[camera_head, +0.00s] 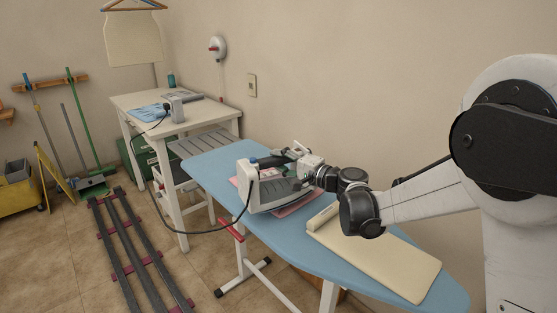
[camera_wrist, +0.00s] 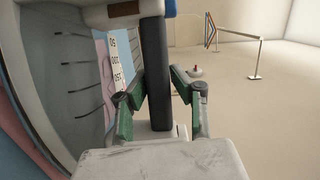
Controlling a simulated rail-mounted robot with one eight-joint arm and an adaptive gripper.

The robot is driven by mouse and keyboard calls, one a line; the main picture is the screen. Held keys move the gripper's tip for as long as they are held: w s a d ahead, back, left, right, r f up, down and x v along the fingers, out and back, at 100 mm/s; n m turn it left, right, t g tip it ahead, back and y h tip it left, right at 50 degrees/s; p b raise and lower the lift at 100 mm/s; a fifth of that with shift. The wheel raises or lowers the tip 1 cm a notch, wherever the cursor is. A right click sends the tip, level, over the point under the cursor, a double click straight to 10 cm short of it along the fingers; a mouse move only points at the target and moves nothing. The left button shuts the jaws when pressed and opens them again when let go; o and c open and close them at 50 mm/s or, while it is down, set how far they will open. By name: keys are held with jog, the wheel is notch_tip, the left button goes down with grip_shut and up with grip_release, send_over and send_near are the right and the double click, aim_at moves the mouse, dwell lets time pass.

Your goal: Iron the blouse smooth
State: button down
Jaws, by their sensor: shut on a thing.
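The ironing board (camera_head: 215,165) has a blue cover. A pink blouse (camera_head: 295,207) lies on it, mostly hidden behind the iron and my gripper; pink cloth also shows at the left of the wrist view (camera_wrist: 104,80). The bulky white and grey iron (camera_head: 262,190) is over the blouse. I cannot tell whether its sole touches the cloth. My gripper (camera_head: 285,158) is shut on the iron's dark handle (camera_wrist: 157,75), with green-padded fingers (camera_wrist: 158,103) on both sides of it in the wrist view.
A cream board (camera_head: 385,262) lies on the ironing board's near right end. The iron's dark cord (camera_head: 205,231) hangs toward the white table (camera_head: 186,129), which holds folded blue cloth (camera_head: 146,113).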

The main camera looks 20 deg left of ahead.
aim_at(294, 164)
jog(key=shift+f+b, duration=1.1)
jog(key=shift+f, duration=0.3)
dwell(0.3)
jog(key=shift+w, duration=0.15)
jog(key=shift+w+d, duration=0.55)
jog(key=shift+w, duration=0.4)
jog(key=shift+w+d, duration=0.55)
jog(key=shift+w, duration=0.5)
jog(key=shift+w+d+b, duration=0.2)
jog(key=shift+w+d, duration=0.35)
jog(key=shift+w, duration=0.4)
jog(key=shift+w+d+b, duration=0.15)
jog(key=shift+w+d, duration=0.35)
jog(key=shift+w, duration=0.4)
jog(key=shift+s, duration=0.15)
